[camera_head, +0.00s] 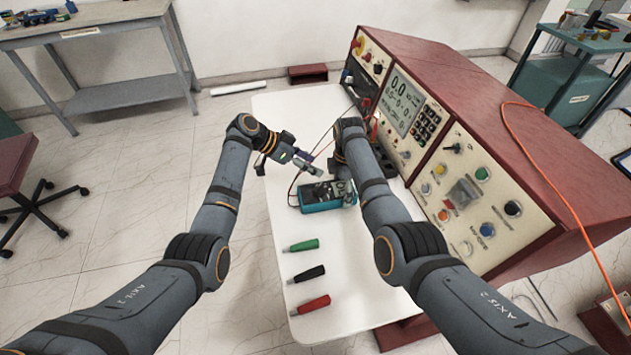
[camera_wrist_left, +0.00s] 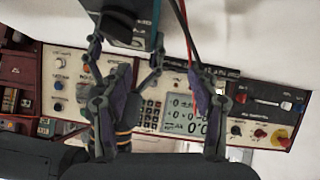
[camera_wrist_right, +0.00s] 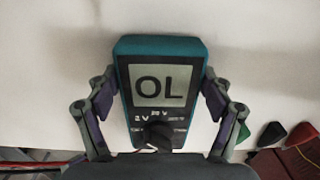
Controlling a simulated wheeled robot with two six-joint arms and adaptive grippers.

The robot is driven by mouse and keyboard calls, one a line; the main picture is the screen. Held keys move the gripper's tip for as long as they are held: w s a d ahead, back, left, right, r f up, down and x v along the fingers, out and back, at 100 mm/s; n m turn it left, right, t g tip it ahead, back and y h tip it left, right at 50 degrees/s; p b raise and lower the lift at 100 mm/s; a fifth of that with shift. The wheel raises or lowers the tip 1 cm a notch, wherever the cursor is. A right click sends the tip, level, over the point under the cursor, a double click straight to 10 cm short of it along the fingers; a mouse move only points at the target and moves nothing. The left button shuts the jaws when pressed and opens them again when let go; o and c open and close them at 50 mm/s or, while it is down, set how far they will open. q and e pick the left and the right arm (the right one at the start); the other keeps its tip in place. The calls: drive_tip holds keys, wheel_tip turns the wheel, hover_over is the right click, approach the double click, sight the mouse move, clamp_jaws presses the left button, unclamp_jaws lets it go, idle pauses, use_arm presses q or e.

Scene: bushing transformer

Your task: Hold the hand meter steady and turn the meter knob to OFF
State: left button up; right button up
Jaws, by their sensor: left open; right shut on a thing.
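The hand meter (camera_head: 318,195) is a teal-edged dark box on the white table, seen close in the right wrist view (camera_wrist_right: 158,88). Its screen reads OL. Its dark round knob (camera_wrist_right: 157,135) sits below the screen; the exact pointer setting is too small to tell. My right gripper (camera_head: 347,190) is shut on the meter, with one finger on each side of it. My left gripper (camera_head: 312,162) is open and empty, just behind and above the meter. In the left wrist view part of the meter (camera_wrist_left: 132,22) shows at the top, beyond the fingers.
Red and black leads (camera_head: 328,140) run from the meter toward the large test console (camera_head: 455,150) on the right. Green (camera_head: 304,245), black (camera_head: 310,273) and red (camera_head: 314,304) handled pieces lie on the near table. The table (camera_head: 268,110) is clear at the far left.

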use_arm(q)
wheel_tip(320, 180, up, 4)
drive_tip(key=r+m+g+y, duration=0.1)
drive_tip(key=m+g+y, duration=0.2)
drive_tip(key=m, duration=0.4)
drive_tip(key=m+g+y, duration=0.1)
drive_tip(key=m+y, duration=0.2)
drive_tip(key=m, duration=0.1)
approach(318, 186)
drive_tip(key=x, duration=0.8)
drive_tip(key=shift+f, duration=0.15)
drive_tip(key=c, duration=1.2)
